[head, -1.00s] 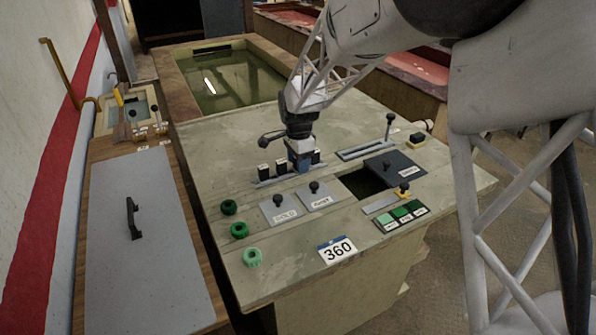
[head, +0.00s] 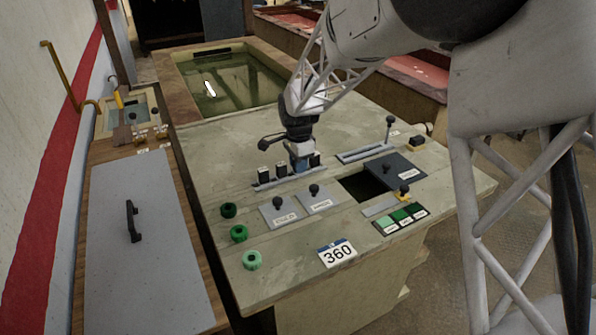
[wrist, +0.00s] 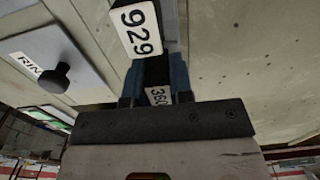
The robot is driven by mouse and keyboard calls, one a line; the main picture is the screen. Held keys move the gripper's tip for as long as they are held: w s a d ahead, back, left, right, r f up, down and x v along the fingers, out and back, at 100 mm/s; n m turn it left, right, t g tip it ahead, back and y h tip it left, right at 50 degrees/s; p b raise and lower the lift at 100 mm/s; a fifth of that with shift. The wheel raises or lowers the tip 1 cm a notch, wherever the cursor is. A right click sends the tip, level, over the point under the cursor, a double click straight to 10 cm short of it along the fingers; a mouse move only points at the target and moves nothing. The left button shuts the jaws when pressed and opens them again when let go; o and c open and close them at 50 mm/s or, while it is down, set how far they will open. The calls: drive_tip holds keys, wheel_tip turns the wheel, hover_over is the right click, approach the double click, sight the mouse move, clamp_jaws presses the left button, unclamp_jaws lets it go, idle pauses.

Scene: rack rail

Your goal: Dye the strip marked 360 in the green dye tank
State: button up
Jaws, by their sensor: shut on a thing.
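My gripper (head: 301,162) points down at a rail (head: 262,186) of dark strips on the bench. In the wrist view its blue fingers (wrist: 158,84) are shut on the strip marked 360 (wrist: 157,96). A strip marked 929 (wrist: 137,28) stands just beyond it. In the head view my gripper hides most of the held strip, and I cannot tell whether it is clear of the rail. A dark open tank (head: 362,187) lies right of the rail, with a dark lid (head: 398,168) beside it. That lid's label is too blurred to read surely. A card reading 360 (head: 337,254) lies at the front.
Two closed grey lids with black knobs, one at left (head: 280,212) and one at right (head: 315,197), lie before the rail. Three green knobs (head: 239,232) line the left edge.

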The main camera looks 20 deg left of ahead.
drive_tip(key=shift+r, duration=5.55)
